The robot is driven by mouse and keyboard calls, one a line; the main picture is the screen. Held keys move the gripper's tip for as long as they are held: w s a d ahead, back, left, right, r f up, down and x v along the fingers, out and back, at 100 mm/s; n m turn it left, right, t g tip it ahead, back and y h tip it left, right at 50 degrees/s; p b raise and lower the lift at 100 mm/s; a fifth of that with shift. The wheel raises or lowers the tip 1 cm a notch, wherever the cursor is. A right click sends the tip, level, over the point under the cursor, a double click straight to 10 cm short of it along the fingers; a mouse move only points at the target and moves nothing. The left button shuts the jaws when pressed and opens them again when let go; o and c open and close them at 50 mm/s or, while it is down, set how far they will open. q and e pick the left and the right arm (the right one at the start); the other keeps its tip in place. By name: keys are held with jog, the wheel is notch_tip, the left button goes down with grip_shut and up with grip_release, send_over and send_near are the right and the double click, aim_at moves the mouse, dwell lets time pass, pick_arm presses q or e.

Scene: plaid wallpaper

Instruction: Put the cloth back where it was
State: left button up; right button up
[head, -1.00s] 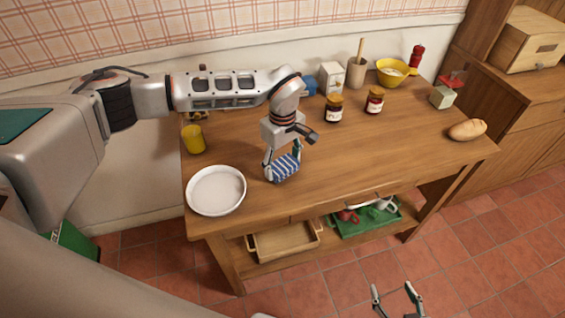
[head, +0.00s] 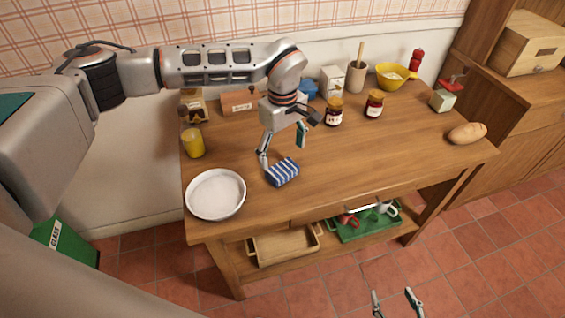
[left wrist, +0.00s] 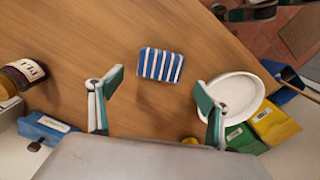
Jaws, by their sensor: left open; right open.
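The cloth (head: 283,172) is a blue and white striped folded piece lying on the wooden table, to the right of a white plate (head: 216,194). In the left wrist view the cloth (left wrist: 161,65) lies flat ahead of the fingers. My left gripper (head: 282,146) is open and empty just above and behind the cloth, with its fingers spread apart. In the left wrist view my left gripper (left wrist: 157,105) shows a gap between its green-tipped fingers, with bare wood between them. My right gripper (head: 395,302) is open and empty, low at the bottom edge of the head view, in front of the table.
A yellow cup (head: 194,143) stands behind the plate. Two jars, one here (head: 334,111), a yellow bowl (head: 392,76), a crock (head: 356,77) and a bread loaf (head: 467,133) stand farther right. The table's front middle is clear. The lower shelf holds a wooden tray (head: 285,246) and a green tray (head: 350,236).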

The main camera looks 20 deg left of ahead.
aim_at(282, 169)
pick_arm(q)
jog(key=shift+r, duration=2.75)
jog(key=shift+s, duration=0.1)
